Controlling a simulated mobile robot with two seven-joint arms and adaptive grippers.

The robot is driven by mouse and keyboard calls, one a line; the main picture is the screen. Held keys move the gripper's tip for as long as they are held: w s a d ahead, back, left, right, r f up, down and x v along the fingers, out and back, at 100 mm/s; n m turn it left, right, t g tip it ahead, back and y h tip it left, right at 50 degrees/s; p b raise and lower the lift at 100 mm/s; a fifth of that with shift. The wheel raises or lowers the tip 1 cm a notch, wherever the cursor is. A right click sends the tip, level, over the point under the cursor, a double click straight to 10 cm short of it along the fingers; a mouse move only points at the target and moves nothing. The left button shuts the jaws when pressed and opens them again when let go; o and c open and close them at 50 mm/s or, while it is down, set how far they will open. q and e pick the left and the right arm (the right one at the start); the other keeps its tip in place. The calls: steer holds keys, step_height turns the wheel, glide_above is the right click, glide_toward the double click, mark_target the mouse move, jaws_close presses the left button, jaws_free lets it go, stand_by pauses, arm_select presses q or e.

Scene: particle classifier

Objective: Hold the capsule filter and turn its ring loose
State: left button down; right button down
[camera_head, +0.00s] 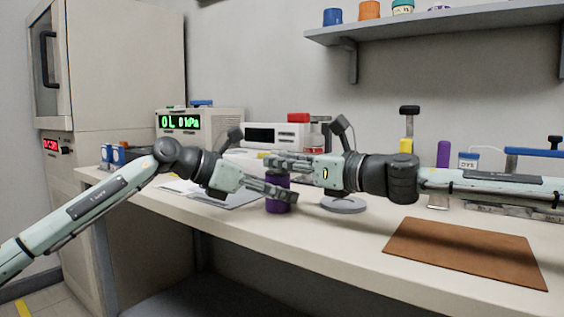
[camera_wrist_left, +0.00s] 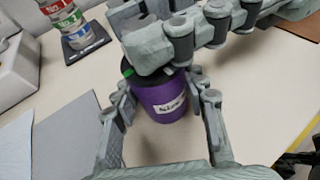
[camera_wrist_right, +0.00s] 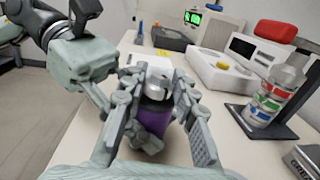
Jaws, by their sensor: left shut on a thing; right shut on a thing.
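The purple capsule filter (camera_head: 278,205) stands upright on the bench near its front edge. Its white label (camera_wrist_left: 170,105) shows in the left wrist view. My left gripper (camera_head: 284,191) is shut on the purple body, a finger on either side. My right gripper (camera_head: 270,165) is just above it, shut on the ring (camera_wrist_right: 157,88) at the capsule's top. The right gripper's fingers hide most of the ring in the head and left wrist views.
A round grey base (camera_head: 344,205) lies right of the capsule. A brown mat (camera_head: 466,252) covers the bench further right. Behind are a display unit with green digits (camera_head: 180,122), a white instrument (camera_head: 270,134) and a bottle with coloured bands (camera_wrist_right: 272,95). Papers (camera_head: 228,199) lie left.

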steer(key=c, duration=1.2)
jaws_free()
steer(key=shift+d, duration=0.1)
steer(key=v, duration=1.2)
